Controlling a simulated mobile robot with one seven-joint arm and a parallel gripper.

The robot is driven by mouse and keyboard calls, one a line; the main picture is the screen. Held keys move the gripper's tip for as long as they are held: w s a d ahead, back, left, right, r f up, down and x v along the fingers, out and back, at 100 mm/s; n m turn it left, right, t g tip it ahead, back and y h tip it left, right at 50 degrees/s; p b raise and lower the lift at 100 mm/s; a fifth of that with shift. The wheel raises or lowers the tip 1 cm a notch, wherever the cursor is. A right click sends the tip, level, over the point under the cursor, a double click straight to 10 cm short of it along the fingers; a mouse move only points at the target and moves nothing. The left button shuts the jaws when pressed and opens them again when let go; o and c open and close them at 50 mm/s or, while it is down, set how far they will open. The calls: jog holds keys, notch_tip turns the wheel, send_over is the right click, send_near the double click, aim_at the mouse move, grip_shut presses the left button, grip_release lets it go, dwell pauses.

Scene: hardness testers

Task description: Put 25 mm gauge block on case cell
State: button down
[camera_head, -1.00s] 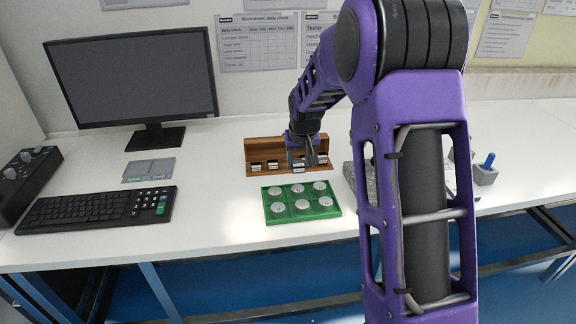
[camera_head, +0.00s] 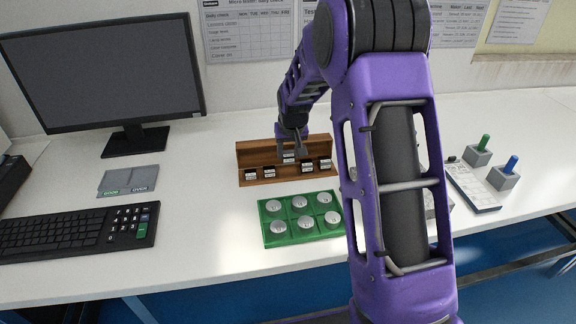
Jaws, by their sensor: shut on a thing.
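The wooden case (camera_head: 245,152) stands on the white bench in front of the wall, with a raised back and a front row of cells. Small dark and white gauge blocks sit in the row, two at the left (camera_head: 268,173) and two at the right (camera_head: 307,167). My gripper (camera_head: 290,147) reaches down over the middle of the case. It is shut on a small gauge block (camera_head: 289,157), which shows higher in the picture than the row, at the gap between the pairs. Its marking is too small to read. The fingers partly hide it.
A green tray (camera_head: 262,232) with several round metal discs lies just in front of the case. A grey two-part mat (camera_head: 128,181), keyboard (camera_head: 75,232) and monitor (camera_head: 105,75) are at left. Blue (camera_head: 509,166) and green-handled (camera_head: 483,144) tools stand at right. My arm hides the middle right.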

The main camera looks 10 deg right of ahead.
aim_at(289, 158)
jog(key=shift+f+b, duration=0.3)
jog(key=shift+f, duration=1.9)
jog(key=shift+f, duration=0.2)
jog(key=c, duration=0.7)
grip_release()
jog(key=shift+r, duration=0.1)
jog(key=shift+r, duration=0.3)
jog(key=p+v, duration=0.1)
jog(key=v, duration=1)
jog(key=shift+s+r, duration=0.25)
